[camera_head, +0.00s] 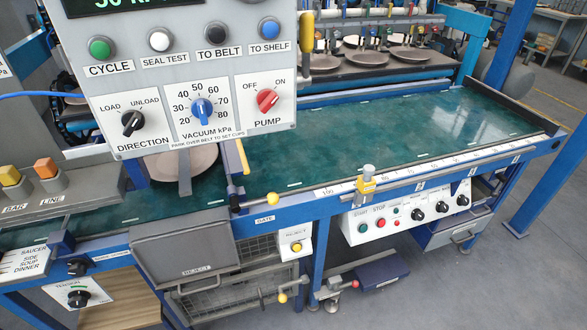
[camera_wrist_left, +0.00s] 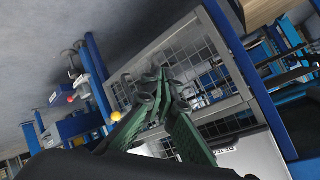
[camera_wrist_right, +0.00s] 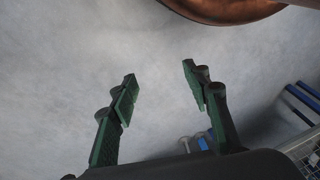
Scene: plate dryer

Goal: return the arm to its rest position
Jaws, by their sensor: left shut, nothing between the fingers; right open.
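My left gripper (camera_wrist_left: 160,82) shows in the left wrist view. Its green-padded fingers meet at the tips and hold nothing. Behind it are a wire mesh basket and blue frame bars. My right gripper (camera_wrist_right: 158,82) shows in the right wrist view with its fingers spread apart and nothing between them. Plain grey floor lies behind it. Neither gripper nor arm shows in the head view.
A control panel (camera_head: 190,90) with knobs and buttons fills the upper left. A green belt (camera_head: 400,125) runs behind a blue rail. A grey reject box (camera_head: 180,250) juts forward. A wire mesh guard (camera_wrist_left: 215,75) is near my left gripper. A brown rounded object (camera_wrist_right: 225,8) is above my right gripper.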

